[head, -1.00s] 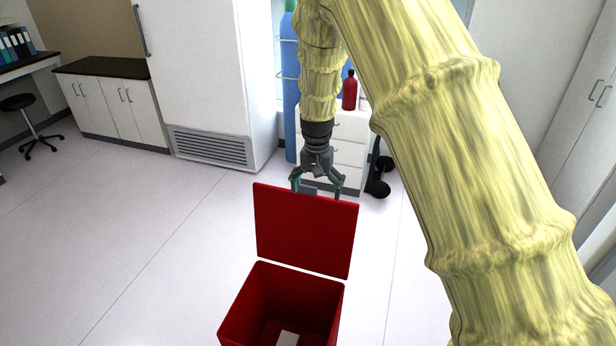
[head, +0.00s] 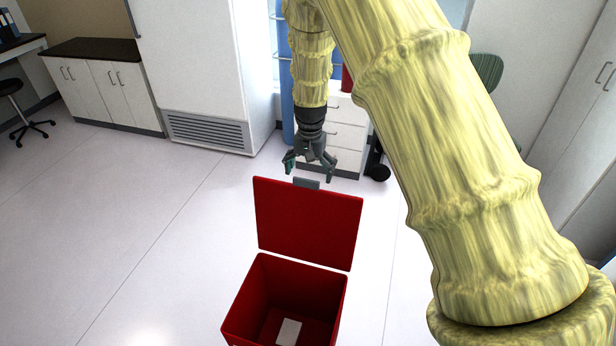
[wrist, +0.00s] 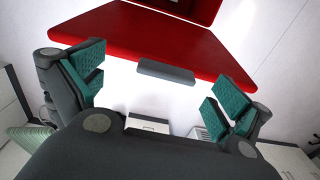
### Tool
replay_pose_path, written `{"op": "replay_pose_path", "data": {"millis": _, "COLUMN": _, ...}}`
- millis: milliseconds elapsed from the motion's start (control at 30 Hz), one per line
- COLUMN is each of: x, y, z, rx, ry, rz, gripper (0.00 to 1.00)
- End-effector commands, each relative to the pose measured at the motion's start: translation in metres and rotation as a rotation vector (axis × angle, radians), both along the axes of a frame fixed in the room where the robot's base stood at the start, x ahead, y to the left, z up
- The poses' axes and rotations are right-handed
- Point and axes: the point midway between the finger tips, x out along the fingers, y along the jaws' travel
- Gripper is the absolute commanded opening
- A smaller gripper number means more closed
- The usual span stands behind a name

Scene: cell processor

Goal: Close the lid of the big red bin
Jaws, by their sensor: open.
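The big red bin (head: 236,318) stands on the floor at the bottom of the head view. Its red lid (head: 308,222) stands raised behind the opening, with a grey handle (head: 306,183) on its top edge. My gripper (head: 309,172) is open and empty, close above and behind the lid's top edge. In the wrist view the lid (wrist: 150,35) fills the upper middle, and its handle (wrist: 166,71) lies between the two teal-padded fingers of my gripper (wrist: 160,88). I see no finger touching the lid.
A white block (head: 288,332) lies inside the bin. A white drawer unit (head: 345,135) stands behind my gripper, with a white cabinet (head: 200,70) to its left. Floor (head: 130,240) left of the bin is clear.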

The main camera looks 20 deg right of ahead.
Motion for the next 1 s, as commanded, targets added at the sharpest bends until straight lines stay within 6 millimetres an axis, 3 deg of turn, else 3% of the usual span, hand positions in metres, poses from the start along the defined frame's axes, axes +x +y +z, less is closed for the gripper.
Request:
{"op": "replay_pose_path", "data": {"millis": 100, "x": 0.009, "y": 0.002, "z": -0.021, "rx": 0.0, "ry": 0.013, "rz": 0.003, "gripper": 1.0}}
{"op": "replay_pose_path", "data": {"millis": 233, "x": 0.011, "y": 0.003, "z": -0.034, "rx": 0.0, "ry": 0.014, "rz": 0.005, "gripper": 1.0}}
{"op": "replay_pose_path", "data": {"millis": 500, "x": 0.002, "y": 0.003, "z": -0.036, "rx": -0.001, "ry": 0.003, "rz": 0.004, "gripper": 1.0}}
{"op": "replay_pose_path", "data": {"millis": 700, "x": 0.008, "y": 0.003, "z": -0.039, "rx": 0.0, "ry": 0.009, "rz": 0.004, "gripper": 1.0}}
{"op": "replay_pose_path", "data": {"millis": 1000, "x": 0.013, "y": 0.003, "z": -0.043, "rx": 0.0, "ry": 0.012, "rz": 0.005, "gripper": 0.47}}
